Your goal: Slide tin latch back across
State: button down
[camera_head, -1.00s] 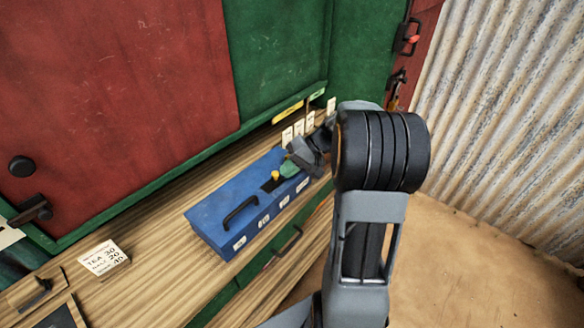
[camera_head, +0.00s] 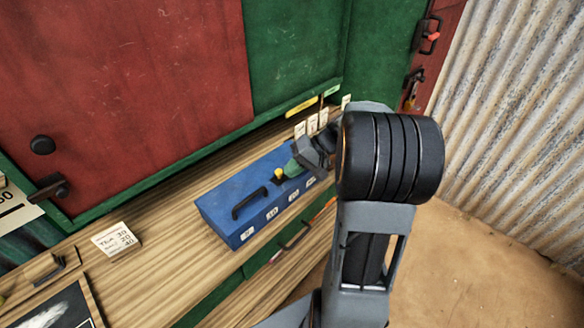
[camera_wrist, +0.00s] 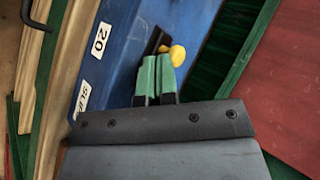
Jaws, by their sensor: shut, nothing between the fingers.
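The blue tin (camera_head: 222,200) sits on the wooden counter, with a black handle on its lid. Its latch is a yellow knob (camera_head: 279,173) at a dark slot on the lid; the knob also shows in the wrist view (camera_wrist: 177,56). My gripper (camera_head: 291,168) is over the right part of the lid. In the wrist view its green fingertips (camera_wrist: 155,60) are shut together with nothing between them. They are right beside the knob, on its left; I cannot tell whether they touch it. My gripper hides part of the lid's right end.
The wooden counter (camera_head: 165,262) carries a price card (camera_head: 116,238) left of the tin. Several small tags (camera_head: 312,125) stand behind it. The red and green shutter (camera_head: 150,80) rises close behind. A corrugated wall (camera_head: 515,130) stands at the right.

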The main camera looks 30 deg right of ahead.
jog(key=d+f+v, duration=0.1)
jog(key=v, duration=1.2)
jog(key=shift+s+d+f, duration=0.3)
jog(key=shift+f, duration=0.15)
jog(key=s+a+f+m+g+h+p, duration=0.1)
jog(key=s+a+f+m+g+h, duration=0.1)
jog(key=s+a+f+m+h, duration=0.25)
jog(key=s+a+n+t+h+p, duration=0.1)
jog(key=a+n, duration=0.3)
jog(key=a, duration=0.4)
jog(key=s+a+r+n+t+h+p, duration=0.1)
jog(key=s+a+n+h, duration=0.2)
jog(key=a, duration=0.5)
jog(key=shift+r+n, duration=0.3)
jog(key=shift+n, duration=0.55)
